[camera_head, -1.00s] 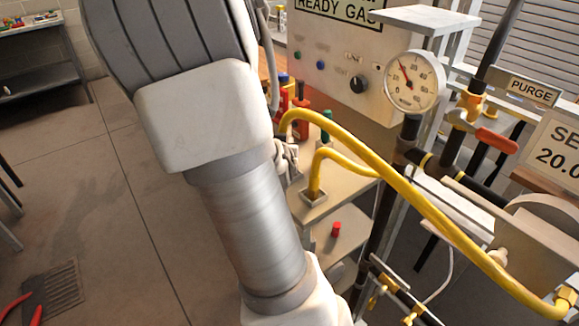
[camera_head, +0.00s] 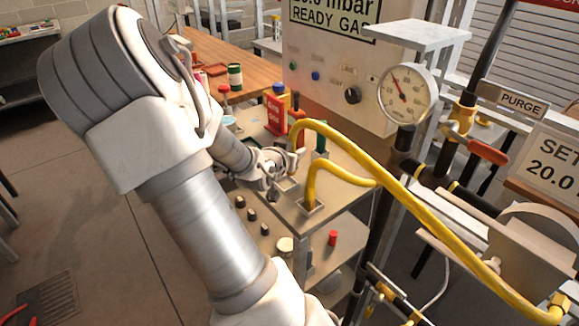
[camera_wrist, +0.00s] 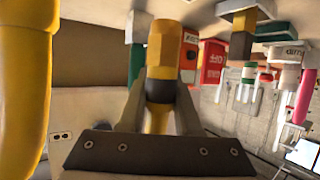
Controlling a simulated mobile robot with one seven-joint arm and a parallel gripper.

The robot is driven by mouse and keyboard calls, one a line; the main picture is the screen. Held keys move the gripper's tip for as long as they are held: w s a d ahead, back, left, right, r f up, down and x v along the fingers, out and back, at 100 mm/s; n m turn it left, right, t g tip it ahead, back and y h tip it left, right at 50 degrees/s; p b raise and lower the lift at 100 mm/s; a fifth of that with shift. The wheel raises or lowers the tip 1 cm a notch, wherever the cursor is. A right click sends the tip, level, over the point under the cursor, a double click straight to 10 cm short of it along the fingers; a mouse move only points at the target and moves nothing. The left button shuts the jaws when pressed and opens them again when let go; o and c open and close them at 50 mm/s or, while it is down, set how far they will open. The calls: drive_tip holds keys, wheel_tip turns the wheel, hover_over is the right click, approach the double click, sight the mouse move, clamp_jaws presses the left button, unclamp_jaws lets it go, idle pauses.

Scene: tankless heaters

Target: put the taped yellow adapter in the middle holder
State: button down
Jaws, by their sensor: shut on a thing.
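In the wrist view my gripper (camera_wrist: 162,112) is shut on the yellow adapter (camera_wrist: 160,58), which has a dark band below its yellow hex part. In the head view my gripper (camera_head: 285,163) is small, over the bench top beside the yellow hose; the adapter is hard to make out there. A square holder (camera_head: 312,208) at the bench's front corner has a yellow hose end in it. Another yellow-and-black fitting (camera_wrist: 242,38) sits in a grey block at the wrist view's top right. I cannot tell which holder is the middle one.
A thick yellow hose (camera_head: 390,180) arches close beside my gripper and fills the wrist view's left edge (camera_wrist: 22,90). The gauge (camera_head: 407,94) and pipes are at right. Black knobs (camera_head: 252,215) lie in front.

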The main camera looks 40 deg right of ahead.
drive_tip(key=shift+w+a+f, duration=0.2)
drive_tip(key=shift+w+f, duration=0.25)
drive_tip(key=shift+w, duration=0.25)
drive_tip(key=shift+f+b, duration=0.8)
drive_tip(key=shift+f, duration=1.2)
drive_tip(key=shift+f, duration=0.1)
drive_tip(key=shift+f, duration=0.15)
drive_tip(key=c, duration=0.6)
unclamp_jaws()
